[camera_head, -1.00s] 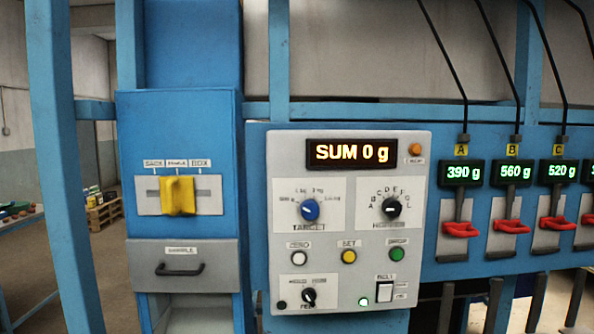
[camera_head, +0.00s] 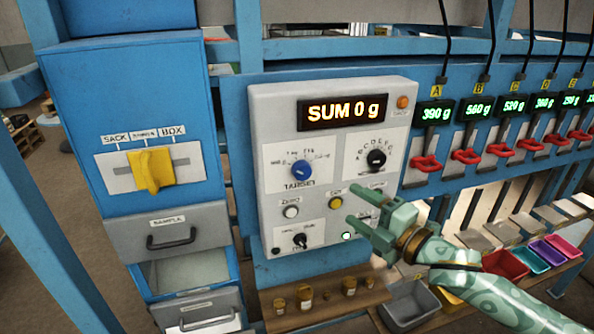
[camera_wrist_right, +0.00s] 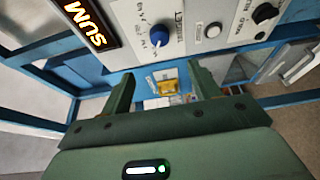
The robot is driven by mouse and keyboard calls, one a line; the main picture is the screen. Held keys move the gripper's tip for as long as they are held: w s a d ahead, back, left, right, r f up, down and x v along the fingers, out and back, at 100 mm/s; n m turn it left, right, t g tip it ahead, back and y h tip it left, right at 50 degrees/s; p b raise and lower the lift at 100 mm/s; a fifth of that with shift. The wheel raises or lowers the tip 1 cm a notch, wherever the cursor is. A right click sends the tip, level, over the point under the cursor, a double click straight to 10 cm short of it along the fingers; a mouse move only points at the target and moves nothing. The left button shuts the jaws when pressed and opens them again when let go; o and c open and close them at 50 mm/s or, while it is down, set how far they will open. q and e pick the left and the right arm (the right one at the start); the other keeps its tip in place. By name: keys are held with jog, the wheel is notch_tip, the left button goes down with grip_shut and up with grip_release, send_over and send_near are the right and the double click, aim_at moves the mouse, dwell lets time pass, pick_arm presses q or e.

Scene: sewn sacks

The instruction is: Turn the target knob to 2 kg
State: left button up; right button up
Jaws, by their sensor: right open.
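The blue TARGET knob (camera_head: 301,170) is on the grey control panel (camera_head: 263,130), on the white plate at its upper left, with small scale labels around it. In the right wrist view the knob (camera_wrist_right: 158,46) shows just beyond and above my fingers. My right gripper (camera_head: 356,207) is green, open and empty. In the head view it is in front of the panel's lower right, below and right of the knob, apart from it. It also shows in the right wrist view (camera_wrist_right: 163,88). The display (camera_head: 345,111) reads SUM 0 g. My left gripper is out of view.
A black knob (camera_head: 376,158) is right of the blue one. White (camera_head: 291,211) and yellow (camera_head: 335,202) buttons sit below. A yellow slider (camera_head: 151,169) is on the blue cabinet at left. Jars (camera_head: 304,296) and coloured bins (camera_head: 502,264) stand below. Red levers (camera_head: 424,162) line the right.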

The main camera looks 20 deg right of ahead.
aim_at(305, 174)
jog(key=p+x, duration=0.3)
jog(key=x, duration=1)
jog(key=shift+w+d, duration=0.1)
jog(key=shift+w, duration=0.05)
jog(key=shift+x, duration=0.75)
jog(key=shift+w+f, duration=0.1)
jog(key=shift+w, duration=0.25)
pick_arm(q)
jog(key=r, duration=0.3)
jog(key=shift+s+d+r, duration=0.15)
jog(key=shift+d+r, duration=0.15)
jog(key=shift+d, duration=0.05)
pick_arm(e)
jog(key=shift+s, duration=0.1)
jog(key=c, duration=1)
